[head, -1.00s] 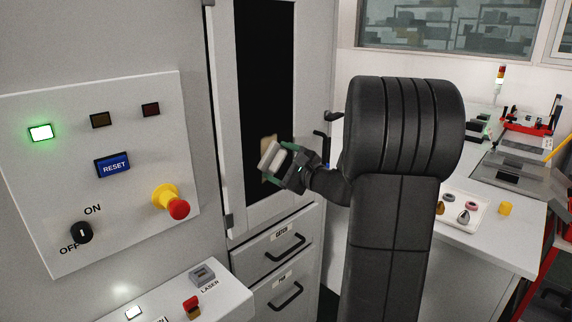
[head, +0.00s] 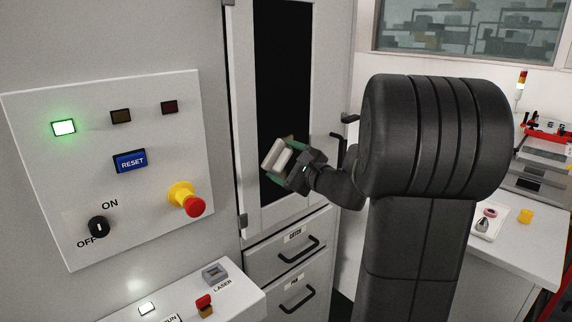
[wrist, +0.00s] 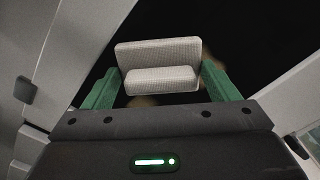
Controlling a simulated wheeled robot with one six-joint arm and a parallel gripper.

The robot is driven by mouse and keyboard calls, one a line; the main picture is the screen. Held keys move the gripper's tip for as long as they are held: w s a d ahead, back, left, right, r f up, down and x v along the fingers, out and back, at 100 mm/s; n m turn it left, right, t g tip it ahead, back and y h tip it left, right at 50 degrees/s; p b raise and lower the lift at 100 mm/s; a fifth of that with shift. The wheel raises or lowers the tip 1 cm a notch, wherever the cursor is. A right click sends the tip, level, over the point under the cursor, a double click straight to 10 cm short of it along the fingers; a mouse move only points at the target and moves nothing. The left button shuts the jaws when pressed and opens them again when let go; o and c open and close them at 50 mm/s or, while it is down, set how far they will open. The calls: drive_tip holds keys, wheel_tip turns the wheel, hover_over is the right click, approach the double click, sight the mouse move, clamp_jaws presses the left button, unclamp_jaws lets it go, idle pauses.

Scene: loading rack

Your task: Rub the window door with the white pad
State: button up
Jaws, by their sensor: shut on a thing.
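The window door (head: 241,130) is a tall pale frame around a dark glass pane (head: 283,70), in the middle of the head view. My gripper (head: 287,164) is in front of the lower part of the pane, shut on the white pad (head: 274,155). In the wrist view the pad (wrist: 158,50) sits between the green fingers of my gripper (wrist: 160,82), its broad plate facing the dark glass. I cannot tell whether the pad touches the glass. A tan smudge (head: 289,138) shows on the pane just behind the pad, and it is partly hidden.
A control panel (head: 100,200) with a reset button and a red-yellow emergency knob (head: 187,199) is left of the door. Drawers (head: 290,250) with black handles are below it. A black door handle (head: 338,148) stands out on the right. A bench (head: 520,240) is at far right.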

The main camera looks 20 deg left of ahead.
drive_tip(key=shift+r, duration=0.7)
drive_tip(key=w+d, duration=0.2)
drive_tip(key=w, duration=0.4)
drive_tip(key=shift+w+d, duration=0.3)
drive_tip(key=shift+d, duration=0.05)
drive_tip(key=shift+f, duration=0.1)
drive_tip(key=b+v, duration=0.1)
drive_tip(key=v, duration=0.5)
drive_tip(key=shift+d, duration=0.15)
drive_tip(key=v, duration=0.2)
drive_tip(key=shift+s+d+b, duration=0.2)
drive_tip(key=shift+d+b, duration=0.15)
drive_tip(key=shift+b, duration=0.05)
idle(0.4)
